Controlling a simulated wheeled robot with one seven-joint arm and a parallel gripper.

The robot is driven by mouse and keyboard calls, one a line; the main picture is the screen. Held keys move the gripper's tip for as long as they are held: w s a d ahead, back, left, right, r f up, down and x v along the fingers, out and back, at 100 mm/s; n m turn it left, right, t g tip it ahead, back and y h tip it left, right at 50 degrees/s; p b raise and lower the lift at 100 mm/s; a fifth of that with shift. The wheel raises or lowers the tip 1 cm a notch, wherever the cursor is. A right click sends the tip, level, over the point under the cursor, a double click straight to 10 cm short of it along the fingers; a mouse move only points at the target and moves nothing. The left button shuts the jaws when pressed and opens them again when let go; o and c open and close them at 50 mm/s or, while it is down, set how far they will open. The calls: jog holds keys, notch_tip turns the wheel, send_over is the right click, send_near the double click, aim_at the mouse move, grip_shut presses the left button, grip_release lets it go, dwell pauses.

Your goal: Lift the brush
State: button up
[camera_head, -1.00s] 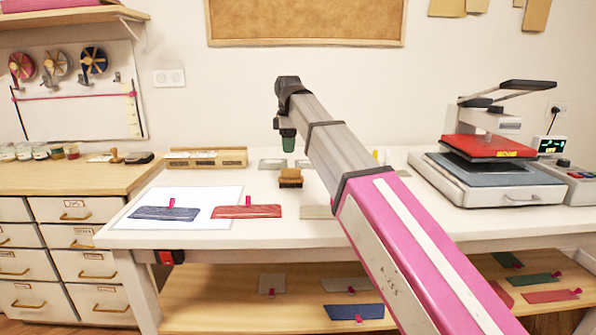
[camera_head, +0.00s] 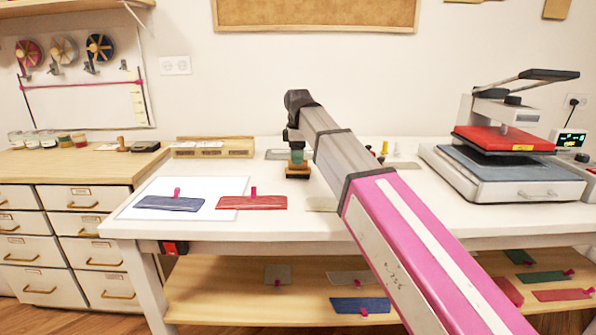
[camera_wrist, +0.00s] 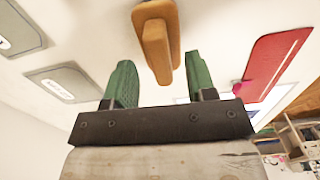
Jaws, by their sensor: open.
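The brush (camera_head: 298,172) is a small brown block with a lighter wooden top. It rests on the white worktable, partly hidden behind my gripper in the head view. In the wrist view the brush (camera_wrist: 158,42) lies ahead of the fingers, lined up roughly between them. My gripper (camera_head: 297,157) has green fingers and points down, right at the brush in the head view. In the wrist view my gripper (camera_wrist: 160,78) is open, its fingers apart with nothing held; whether they touch the brush cannot be told.
A red fabric piece (camera_head: 252,203) and a blue one (camera_head: 170,204) lie to the left on the table. A heat press (camera_head: 505,165) stands at the right. A wooden box (camera_head: 212,148) is at the back left. Small coloured items stand right of my arm.

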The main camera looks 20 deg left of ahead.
aim_at(298, 168)
notch_tip(298, 168, down, 3)
jog(key=shift+r, duration=0.2)
grip_shut()
jog(key=shift+r, duration=0.1)
